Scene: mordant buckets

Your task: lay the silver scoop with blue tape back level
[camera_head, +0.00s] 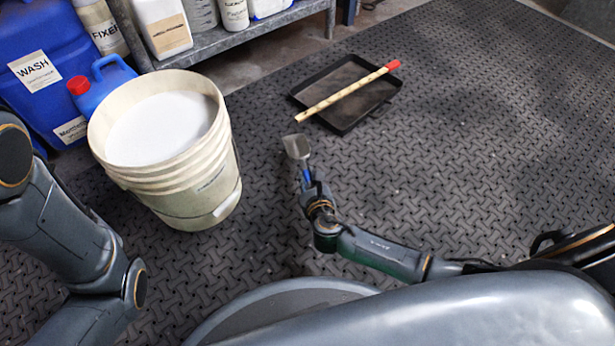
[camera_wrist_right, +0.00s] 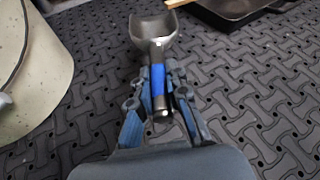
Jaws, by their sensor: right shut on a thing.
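The silver scoop with blue tape (camera_head: 297,148) is in the middle of the head view, to the right of the bucket. My right gripper (camera_head: 308,187) is shut on its handle. In the right wrist view the scoop (camera_wrist_right: 153,38) points away from me, its open bowl at the far end and the blue tape between the fingers of my right gripper (camera_wrist_right: 158,95). The bowl looks empty. I cannot tell how high the scoop is above the floor. My left gripper is out of view; only my left arm shows at the left edge.
A cream bucket (camera_head: 225,170) with white contents stands left of the scoop. A black tray (camera_head: 346,125) with a red-tipped wooden stick (camera_head: 345,92) across it lies behind. Blue containers (camera_head: 40,75) and a shelf (camera_head: 240,38) line the back left. The matted floor (camera_head: 480,130) at right is clear.

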